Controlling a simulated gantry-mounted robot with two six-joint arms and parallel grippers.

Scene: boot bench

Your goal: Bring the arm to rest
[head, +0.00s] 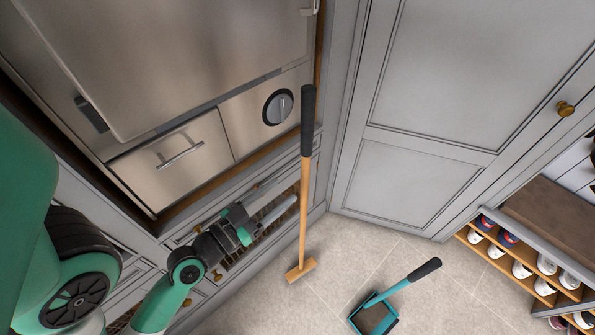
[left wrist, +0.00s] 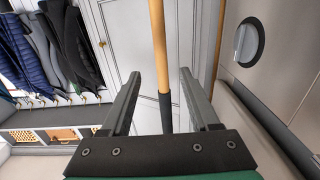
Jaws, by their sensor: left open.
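My left arm comes in from the left in the head view. My left gripper (head: 288,190) is open, with its fingertips close to the left side of a long wooden-handled tool (head: 304,205). The tool has a black grip at the top and a wooden block at its foot on the floor. In the left wrist view my left gripper (left wrist: 160,73) has its two fingers wide apart. The tool's wooden handle and dark grip (left wrist: 164,105) show in the gap, touching neither finger. Nothing is held. My right gripper is out of view.
A metal appliance (head: 185,155) with a drawer and dial stands behind the arm. A teal dustpan (head: 375,316) lies on the tiled floor. A shoe rack (head: 515,260) is at right. Coats (left wrist: 40,50) hang in the left wrist view. The floor between is clear.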

